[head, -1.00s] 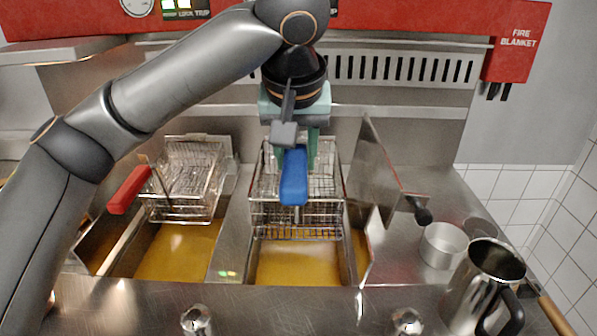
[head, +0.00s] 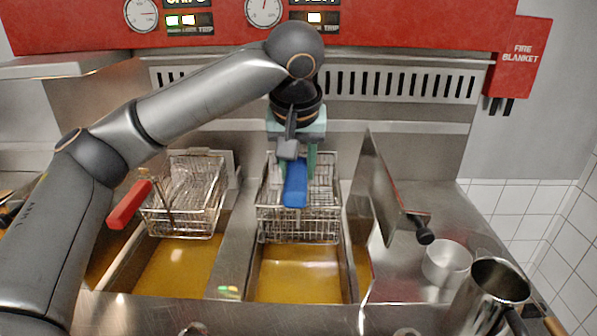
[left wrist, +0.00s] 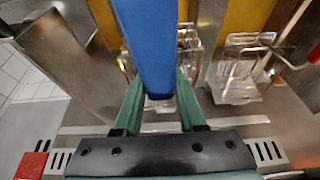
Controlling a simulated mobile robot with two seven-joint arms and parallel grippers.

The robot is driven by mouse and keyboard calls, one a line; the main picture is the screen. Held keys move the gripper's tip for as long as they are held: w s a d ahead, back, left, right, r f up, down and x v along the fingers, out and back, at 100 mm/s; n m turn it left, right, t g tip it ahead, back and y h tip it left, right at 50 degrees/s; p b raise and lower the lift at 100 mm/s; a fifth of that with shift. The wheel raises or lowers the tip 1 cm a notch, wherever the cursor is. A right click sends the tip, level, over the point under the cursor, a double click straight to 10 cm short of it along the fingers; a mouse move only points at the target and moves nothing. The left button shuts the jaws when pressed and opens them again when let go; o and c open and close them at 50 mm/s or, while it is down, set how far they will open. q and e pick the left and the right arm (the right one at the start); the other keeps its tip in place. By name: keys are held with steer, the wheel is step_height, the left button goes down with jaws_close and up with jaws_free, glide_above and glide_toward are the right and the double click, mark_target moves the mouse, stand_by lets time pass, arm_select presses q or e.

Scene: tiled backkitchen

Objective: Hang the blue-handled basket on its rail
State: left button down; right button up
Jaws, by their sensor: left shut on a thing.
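The blue-handled wire basket (head: 299,224) is over the back part of the right fryer well in the head view. Its blue handle (head: 295,185) points toward me and also fills the upper middle of the left wrist view (left wrist: 150,45). My left gripper (head: 295,160) is shut on this handle, its green fingers (left wrist: 160,100) on either side. The basket looks about level and clear of the oil at the front. I cannot tell whether its back touches the rail, which the gripper and basket hide. My right gripper is not in view.
A red-handled basket (head: 186,202) sits at the back of the left well, its red handle (head: 129,205) angled toward me. An upright metal panel (head: 385,185) with a black knob stands just right of the basket. A steel pot (head: 446,262) and jug (head: 487,292) are further right.

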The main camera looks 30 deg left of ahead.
arm_select(q)
steer(key=w, duration=0.1)
steer(key=w+a, duration=0.1)
steer(key=w, duration=0.1)
steer(key=shift+w+a+r+p, duration=0.1)
steer(key=shift+a+r+p, duration=0.05)
steer(key=shift+a+p, duration=0.15)
steer(key=shift+w+a+r+p, duration=0.15)
steer(key=shift+w+a+p, duration=0.15)
steer(key=shift+w+p, duration=0.65)
steer(key=shift+w+a+f+p, duration=0.15)
steer(key=shift+w+a+p, duration=0.15)
steer(key=shift+w, duration=0.35)
steer(key=shift+w+a+f+p, duration=0.15)
steer(key=shift+w+a, duration=0.25)
steer(key=shift+w, duration=0.25)
steer(key=shift+f, duration=0.25)
steer(key=shift+f, duration=1.65)
